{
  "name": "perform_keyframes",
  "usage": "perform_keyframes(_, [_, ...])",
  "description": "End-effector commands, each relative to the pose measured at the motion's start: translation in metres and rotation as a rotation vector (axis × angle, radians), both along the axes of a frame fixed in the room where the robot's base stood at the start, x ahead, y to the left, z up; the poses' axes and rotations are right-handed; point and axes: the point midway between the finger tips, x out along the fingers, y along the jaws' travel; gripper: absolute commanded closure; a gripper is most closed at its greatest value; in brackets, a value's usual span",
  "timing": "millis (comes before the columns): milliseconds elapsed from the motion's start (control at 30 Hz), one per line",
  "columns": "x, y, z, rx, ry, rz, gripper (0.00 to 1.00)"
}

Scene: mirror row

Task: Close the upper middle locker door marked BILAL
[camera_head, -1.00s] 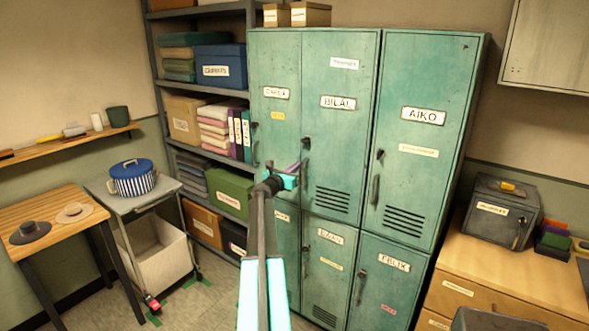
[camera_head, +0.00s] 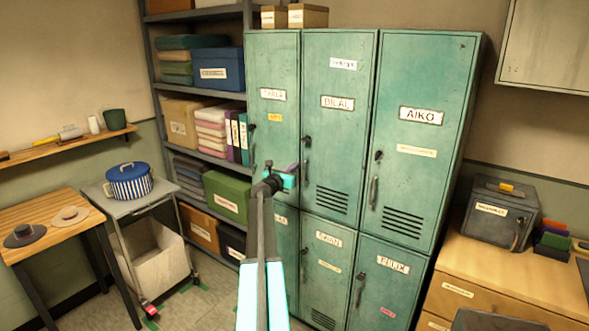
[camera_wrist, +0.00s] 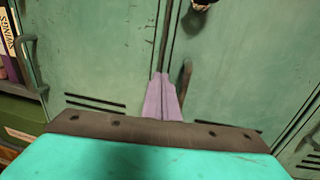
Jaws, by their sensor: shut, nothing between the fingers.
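The upper middle locker door marked BILAL (camera_head: 340,140) is green and looks flush, or nearly flush, with its neighbours. Any small gap at its left edge is too fine to tell. Its dark handle (camera_head: 306,158) is on the left side; it also shows in the wrist view (camera_wrist: 186,75). My gripper (camera_head: 294,168) is shut and empty, with purple fingers in front of the seam beside that handle. In the wrist view the fingertips (camera_wrist: 162,80) point at this seam, just left of the handle. I cannot tell whether they touch the door.
The AIKO door (camera_head: 423,155) on the right and the upper left door (camera_head: 272,140) look shut. A shelf unit (camera_head: 154,60) stands left of the lockers, with a cart (camera_head: 128,205) before it. A wooden cabinet (camera_head: 500,265) stands at the right.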

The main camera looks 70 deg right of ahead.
Motion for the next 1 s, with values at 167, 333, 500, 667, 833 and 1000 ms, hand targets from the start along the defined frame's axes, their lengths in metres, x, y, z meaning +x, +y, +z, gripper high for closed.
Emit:
perform_keyframes(167, [0.002,0.015,-0.001,0.0,0.0,0.001,1.0])
perform_keyframes(333, [0.006,0.033,-0.001,0.0,0.0,0.003,1.0])
perform_keyframes(500, [0.009,0.052,-0.002,-0.001,-0.001,0.002,1.0])
perform_keyframes(667, [0.013,0.071,-0.002,-0.001,0.0,0.002,1.0])
perform_keyframes(833, [0.018,0.091,-0.002,0.0,-0.001,0.003,1.0])
perform_keyframes(1000, [0.022,0.111,-0.002,-0.001,0.0,0.003,1.0])
